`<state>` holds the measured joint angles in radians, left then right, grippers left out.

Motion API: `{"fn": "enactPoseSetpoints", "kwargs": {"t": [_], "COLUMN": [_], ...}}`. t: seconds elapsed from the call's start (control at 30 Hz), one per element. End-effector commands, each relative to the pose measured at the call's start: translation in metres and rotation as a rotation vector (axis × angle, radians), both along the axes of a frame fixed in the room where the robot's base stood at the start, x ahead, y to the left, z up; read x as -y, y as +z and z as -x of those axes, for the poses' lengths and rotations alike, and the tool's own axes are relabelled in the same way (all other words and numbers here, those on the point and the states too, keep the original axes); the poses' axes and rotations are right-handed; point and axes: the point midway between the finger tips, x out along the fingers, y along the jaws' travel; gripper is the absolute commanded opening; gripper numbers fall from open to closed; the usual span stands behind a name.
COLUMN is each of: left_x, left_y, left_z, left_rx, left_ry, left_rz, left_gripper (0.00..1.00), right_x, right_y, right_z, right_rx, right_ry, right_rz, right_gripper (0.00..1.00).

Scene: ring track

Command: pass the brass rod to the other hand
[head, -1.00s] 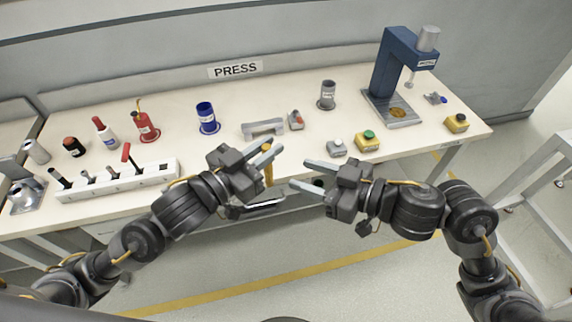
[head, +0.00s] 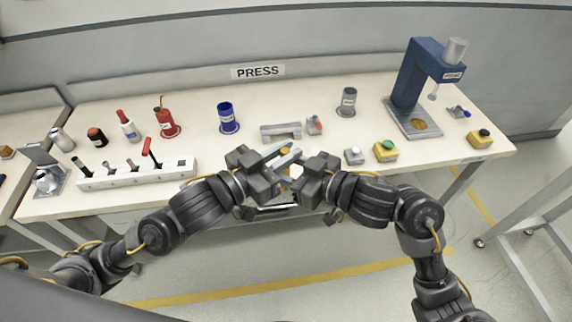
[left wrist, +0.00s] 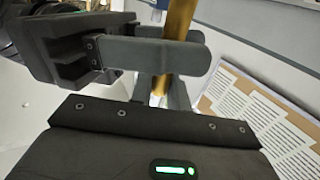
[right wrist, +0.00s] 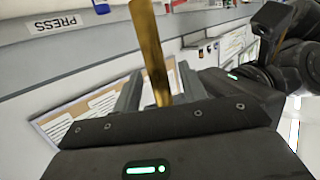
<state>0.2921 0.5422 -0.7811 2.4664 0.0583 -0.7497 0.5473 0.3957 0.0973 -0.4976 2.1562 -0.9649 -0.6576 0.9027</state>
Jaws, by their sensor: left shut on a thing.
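The brass rod (head: 285,151) shows only as a small bit between my two grippers in the head view. It is long and gold in the left wrist view (left wrist: 180,18) and the right wrist view (right wrist: 150,45). My left gripper (left wrist: 160,88) is shut on the rod. My right gripper (right wrist: 160,88) has its fingers on either side of the rod, apart and seemingly not clamped. In the left wrist view, a right gripper finger crosses in front of the rod and hides part of it. The grippers meet in front of the bench.
The bench (head: 340,182) lies behind the grippers. It carries a grey handle-shaped part (head: 281,132), a blue can (head: 228,118), a grey can (head: 347,102), a green-button box (head: 385,151), a white tool rack (head: 135,172) and a blue press (head: 415,75).

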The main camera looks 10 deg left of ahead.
Motion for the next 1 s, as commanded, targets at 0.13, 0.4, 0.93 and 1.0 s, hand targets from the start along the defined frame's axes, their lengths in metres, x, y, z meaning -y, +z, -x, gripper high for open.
{"fn": "enactPoseSetpoints", "kwargs": {"t": [0.13,0.4,0.93,1.0], "left_x": [0.0,0.0,0.001,0.002], "left_y": [0.0,0.0,0.008,0.021], "left_z": [0.0,0.0,-0.006,-0.014], "left_rx": [0.001,0.001,0.024,0.059], "left_ry": [0.0,0.0,0.013,0.032], "left_rz": [0.001,0.001,-0.001,-0.002], "left_gripper": [0.0,0.21,0.43,0.43], "right_x": [0.0,0.0,0.0,0.0], "right_y": [0.0,0.0,0.001,0.001], "right_z": [0.0,0.0,0.0,0.0], "right_rx": [0.0,0.0,0.0,0.0], "right_ry": [0.0,0.0,0.0,0.0], "right_rz": [0.0,-0.001,-0.001,-0.001], "right_gripper": [0.23,0.0,0.0,0.0]}}
